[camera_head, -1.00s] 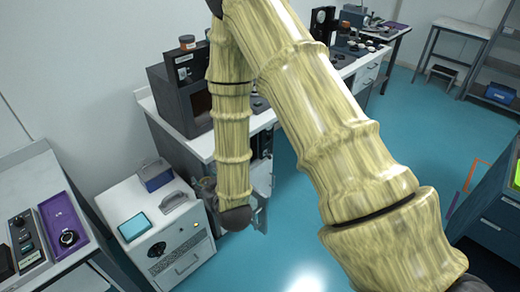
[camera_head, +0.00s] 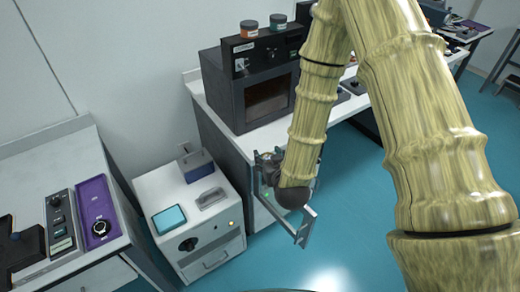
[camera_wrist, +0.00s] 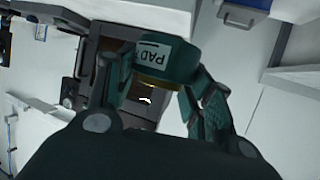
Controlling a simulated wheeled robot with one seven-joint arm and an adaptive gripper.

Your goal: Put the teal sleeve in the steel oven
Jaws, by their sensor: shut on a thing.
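My gripper (camera_wrist: 158,82) is shut on a dark teal ring-like cylinder (camera_wrist: 172,62), which I take to be the teal sleeve. It has a white label reading "PAD", partly cut off, and sits between the fingertips in the wrist view. In the head view my gripper (camera_head: 268,160) is mostly hidden behind my arm, in front of the bench, and the sleeve cannot be made out. The steel oven, which I take to be the dark grey box (camera_head: 228,98) with a brownish window, stands on the bench behind and left of my gripper. Its door looks shut.
A white cabinet (camera_head: 215,236) with a teal pad (camera_head: 169,219) and blue box (camera_head: 198,167) stands left. A purple tray (camera_head: 96,208) lies on the left bench. Blue floor is open at right.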

